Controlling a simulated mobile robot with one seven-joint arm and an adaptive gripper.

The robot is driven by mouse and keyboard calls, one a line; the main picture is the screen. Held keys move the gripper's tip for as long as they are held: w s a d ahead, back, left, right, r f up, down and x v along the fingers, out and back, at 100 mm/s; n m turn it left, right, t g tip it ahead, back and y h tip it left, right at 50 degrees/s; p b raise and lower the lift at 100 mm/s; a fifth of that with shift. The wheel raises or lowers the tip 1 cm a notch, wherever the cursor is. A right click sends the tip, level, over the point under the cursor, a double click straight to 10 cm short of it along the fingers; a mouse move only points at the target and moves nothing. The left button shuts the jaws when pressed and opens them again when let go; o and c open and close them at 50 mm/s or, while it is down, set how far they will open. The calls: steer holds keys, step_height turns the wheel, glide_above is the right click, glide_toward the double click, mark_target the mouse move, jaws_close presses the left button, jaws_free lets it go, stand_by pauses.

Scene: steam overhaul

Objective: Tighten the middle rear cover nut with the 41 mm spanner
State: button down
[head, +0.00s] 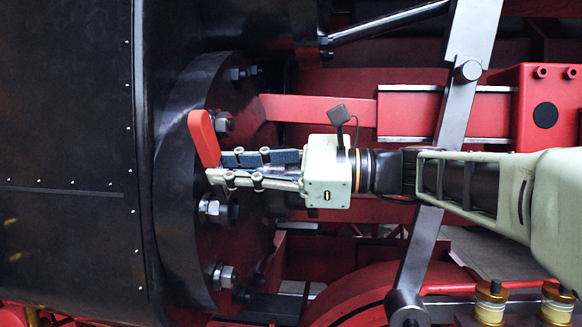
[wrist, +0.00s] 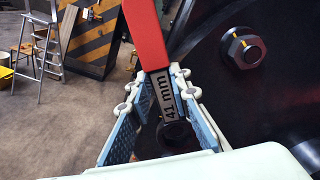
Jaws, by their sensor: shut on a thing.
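The 41 mm spanner has a red handle (head: 204,138), and its grey shank reads "41 mm" in the wrist view (wrist: 168,97). My gripper (head: 212,176) is shut on the shank, with the red handle sticking up past the fingertips. It is in front of the round black cover (head: 178,150), near its edge. Cover nuts show above the gripper (head: 222,124) and below it (head: 215,208). A dark round shape lies between the fingers in the wrist view; I cannot tell whether it is the spanner's head or a nut. Whether the spanner sits on the middle nut is hidden.
Another cover nut (wrist: 243,47) stands out at the right in the wrist view. A grey rod (head: 440,150) slants behind my arm, by red bars and frames. A stepladder (wrist: 40,45) and a striped block (wrist: 95,35) stand on the floor farther off.

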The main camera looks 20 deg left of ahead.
steer(key=d, duration=0.3)
steer(key=shift+w+d+r, duration=0.1)
steer(key=shift+w+d, duration=0.05)
steer(key=shift+d, duration=0.1)
stand_by(0.6)
